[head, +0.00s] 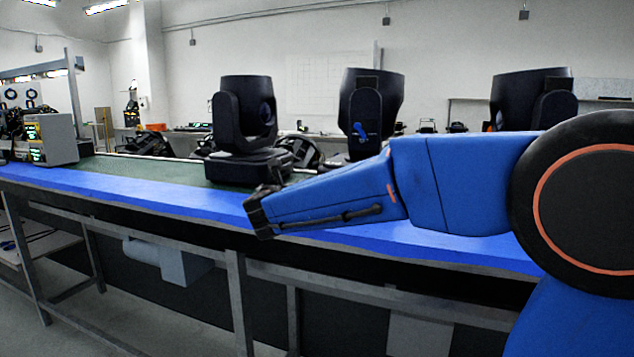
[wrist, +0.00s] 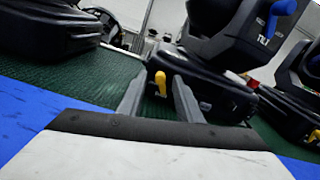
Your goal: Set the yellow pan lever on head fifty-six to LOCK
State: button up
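In the wrist view a yellow lever (wrist: 160,83) stands near upright on the black base (wrist: 210,92) of a moving-head light. My gripper (wrist: 157,88) is open, with its two grey fingers spread to either side of the lever and nothing held. I cannot tell whether a finger touches the lever. Small lettering below the lever is too blurred to read. A blue lever (wrist: 283,8) marked TILT sits higher on the same light. No head number is legible. In the head view the dark end of my arm is by the blue bench edge, and the fingers cannot be made out.
Three black lights stand along the bench: left (head: 240,110), middle (head: 367,105) and right (head: 528,98). In the wrist view, another base (wrist: 50,28) is at left and another light with a yellow lever (wrist: 315,136) at right. The blue bench edge (head: 150,198) is clear.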

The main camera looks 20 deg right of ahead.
jog(key=shift+w+d, duration=0.2)
jog(key=shift+w, duration=0.1)
jog(key=shift+c, duration=0.3)
grip_shut()
jog(key=m, duration=0.3)
jog(key=d+m, duration=0.1)
jog(key=shift+s+r, duration=0.3)
jog(key=shift+s, duration=0.05)
jog(key=shift+s+d+f+m, duration=0.1)
jog(key=shift+s+d+m, duration=0.15)
jog(key=shift+m, duration=0.95)
jog(key=shift+s+d+m, duration=0.1)
jog(key=shift+d+m, duration=0.1)
jog(key=shift+m, duration=1)
